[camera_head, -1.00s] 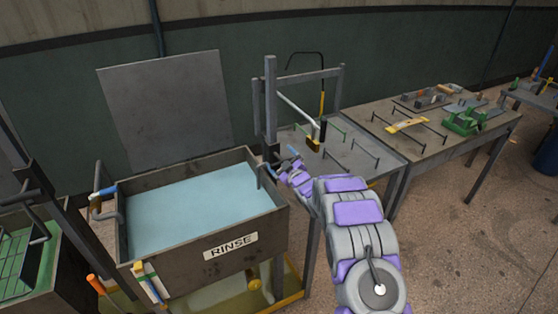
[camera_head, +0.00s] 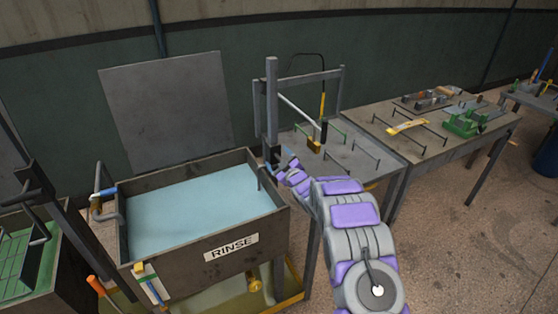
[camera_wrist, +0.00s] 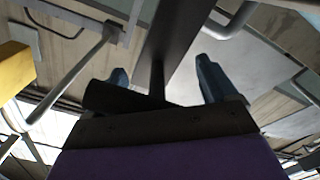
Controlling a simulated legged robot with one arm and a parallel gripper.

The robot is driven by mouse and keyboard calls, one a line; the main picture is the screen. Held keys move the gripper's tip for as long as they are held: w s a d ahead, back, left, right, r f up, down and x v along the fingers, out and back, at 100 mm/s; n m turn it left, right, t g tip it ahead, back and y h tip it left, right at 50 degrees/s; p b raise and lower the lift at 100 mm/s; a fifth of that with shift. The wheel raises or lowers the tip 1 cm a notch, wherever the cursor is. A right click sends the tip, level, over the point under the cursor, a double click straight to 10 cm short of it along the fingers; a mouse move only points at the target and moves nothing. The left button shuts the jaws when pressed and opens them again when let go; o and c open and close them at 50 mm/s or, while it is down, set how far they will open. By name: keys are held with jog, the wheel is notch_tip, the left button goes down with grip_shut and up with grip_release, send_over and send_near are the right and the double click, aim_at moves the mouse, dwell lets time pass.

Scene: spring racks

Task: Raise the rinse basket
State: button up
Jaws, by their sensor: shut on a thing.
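The rinse tank (camera_head: 150,242) is a dark open box with a white RINSE label, filled with pale blue liquid. The rinse basket is not visible beneath the liquid; a grey bent rod (camera_head: 261,174) shows at the tank's right rim. My gripper (camera_head: 282,166) is at the tank's back right corner, beside an upright grey post (camera_head: 272,100). In the wrist view its blue fingers (camera_wrist: 163,80) stand on either side of a dark bar, with a dark round handle (camera_wrist: 112,97) across their base. The gripper is shut on this dark handle; the exact contact is partly hidden.
A grey table (camera_head: 372,174) with small racks stands right of the post, and a brown workbench (camera_head: 420,158) beyond it.

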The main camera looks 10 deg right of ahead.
jog(key=shift+d+f, duration=0.2)
jog(key=c, duration=0.4)
notch_tip(320, 180, up, 17)
jog(key=p, duration=0.6)
jog(key=shift+p, duration=0.4)
jog(key=shift+r, duration=0.1)
jog(key=o, duration=1.2)
jog(key=shift+w+d, duration=0.1)
jog(key=shift+o, duration=0.6)
jog(key=shift+d, duration=0.15)
jog(key=shift+s+f, duration=0.2)
jog(key=shift+s, duration=0.3)
jog(key=p+v, duration=0.1)
jog(key=v, duration=1.5)
jog(key=shift+s, duration=0.2)
jog(key=shift+d, duration=0.1)
